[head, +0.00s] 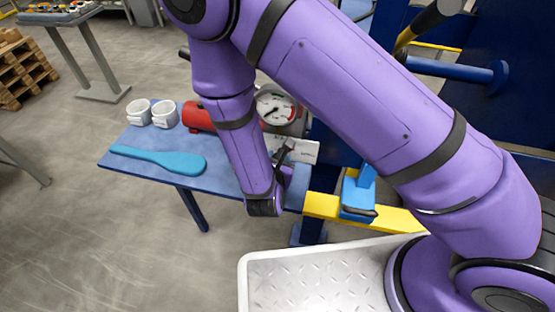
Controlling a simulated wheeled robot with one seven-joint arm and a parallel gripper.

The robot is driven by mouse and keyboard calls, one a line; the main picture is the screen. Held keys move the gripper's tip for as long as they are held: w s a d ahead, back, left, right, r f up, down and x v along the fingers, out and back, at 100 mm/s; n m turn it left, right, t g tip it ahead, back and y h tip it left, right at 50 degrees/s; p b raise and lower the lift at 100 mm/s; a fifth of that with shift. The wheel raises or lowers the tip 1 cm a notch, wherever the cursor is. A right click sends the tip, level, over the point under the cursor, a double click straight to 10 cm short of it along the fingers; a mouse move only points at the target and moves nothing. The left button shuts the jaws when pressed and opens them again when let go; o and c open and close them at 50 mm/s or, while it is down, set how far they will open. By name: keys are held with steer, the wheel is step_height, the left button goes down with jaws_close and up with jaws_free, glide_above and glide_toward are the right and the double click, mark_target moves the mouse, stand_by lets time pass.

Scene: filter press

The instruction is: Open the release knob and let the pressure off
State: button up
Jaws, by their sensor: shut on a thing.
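The pressure gauge (277,106) has a round white dial with a dark needle; its reading is too small to tell. It stands at the back right of the blue table, partly behind my forearm. My gripper (286,155) is at the end of my purple arm, below the gauge and beside a pale plate (303,151). Its dark jaws show only in part past my wrist. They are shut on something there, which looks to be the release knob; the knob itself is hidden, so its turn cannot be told.
The blue table (228,181) holds two white cups (139,112), a red cylinder (197,117) and a blue paddle (160,159). A yellow bar (398,220) with a blue block and a pale tray (318,277) lie close on the right and below.

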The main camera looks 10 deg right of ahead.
steer(key=m+y, duration=0.1)
steer(key=m+t+y, duration=0.1)
steer(key=m, duration=0.1)
steer(key=shift+s+d+f+m, duration=0.1)
steer(key=shift+d+m, duration=0.1)
steer(key=shift+m, duration=0.1)
stand_by(0.7)
steer(key=o, duration=0.6)
steer(key=shift+o, duration=0.2)
